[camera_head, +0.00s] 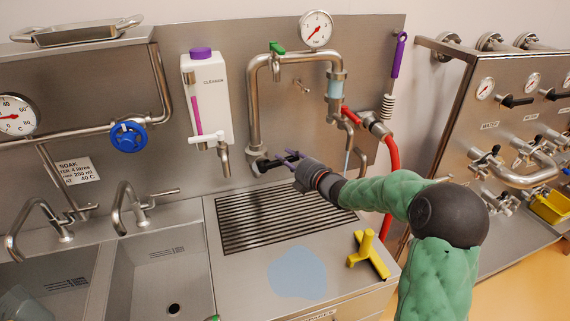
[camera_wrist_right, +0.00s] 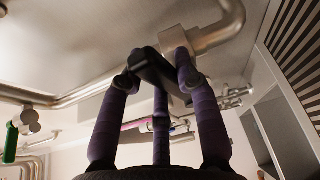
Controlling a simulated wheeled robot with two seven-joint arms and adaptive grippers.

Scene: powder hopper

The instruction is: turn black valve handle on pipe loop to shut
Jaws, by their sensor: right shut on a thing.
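The steel pipe loop (camera_head: 254,105) stands against the back panel, with a green lever (camera_head: 277,47) at its top and a gauge (camera_head: 316,29) above. The black valve handle (camera_head: 268,164) is at the foot of its left leg. My right gripper (camera_head: 291,158) reaches it from the right. In the right wrist view, the purple fingers of the gripper (camera_wrist_right: 158,77) close around the black handle (camera_wrist_right: 153,68), beside the steel valve body (camera_wrist_right: 203,38). The fingers partly hide the handle in both views. My left gripper is not in view.
A slatted drain grate (camera_head: 260,222) lies below the loop, with a yellow squeegee (camera_head: 368,254) in front. A white cleaner dispenser (camera_head: 207,98) and blue handwheel (camera_head: 128,136) are to the left. A red hose (camera_head: 391,165) hangs to the right.

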